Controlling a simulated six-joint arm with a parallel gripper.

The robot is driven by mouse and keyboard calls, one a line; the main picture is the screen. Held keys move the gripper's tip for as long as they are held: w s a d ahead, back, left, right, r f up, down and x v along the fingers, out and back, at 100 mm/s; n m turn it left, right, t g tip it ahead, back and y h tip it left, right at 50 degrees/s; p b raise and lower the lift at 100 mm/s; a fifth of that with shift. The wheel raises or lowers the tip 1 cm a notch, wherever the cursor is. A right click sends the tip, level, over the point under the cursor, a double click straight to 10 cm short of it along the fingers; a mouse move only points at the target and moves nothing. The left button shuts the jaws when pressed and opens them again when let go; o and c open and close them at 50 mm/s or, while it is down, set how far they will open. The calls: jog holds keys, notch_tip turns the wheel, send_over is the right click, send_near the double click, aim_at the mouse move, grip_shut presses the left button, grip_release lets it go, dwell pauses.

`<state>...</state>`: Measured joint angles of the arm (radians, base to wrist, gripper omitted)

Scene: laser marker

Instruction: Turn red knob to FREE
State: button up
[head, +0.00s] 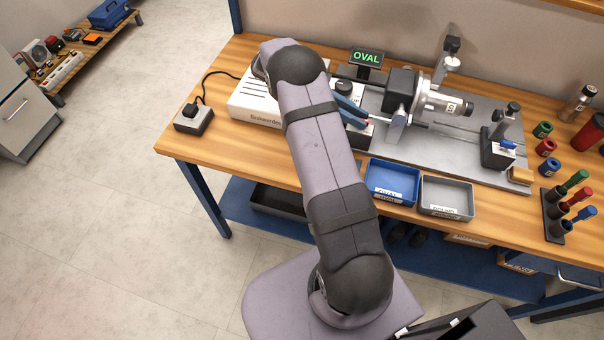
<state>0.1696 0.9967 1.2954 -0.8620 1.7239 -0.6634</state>
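My gripper (352,109) is mostly hidden behind my arm. Its blue fingers stick out to the right of my arm, low over the front of the machine. A small patch of red (356,123) shows just below the fingers, at a dark block with a pale face. It may be the red knob, but it is too small and covered to be sure. I cannot tell whether the fingers touch it, or whether they are open or shut. No FREE marking is readable. The display (367,58) behind reads OVAL in green.
The metal machine with a silver chuck (438,102) stands right of my gripper. A white control box (258,106) sits left. A blue tray (392,182) and a grey tray (447,197) lie at the front edge. Colored rings and handled tools stand at the far right.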

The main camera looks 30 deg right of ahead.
jog(key=shift+n, duration=0.3)
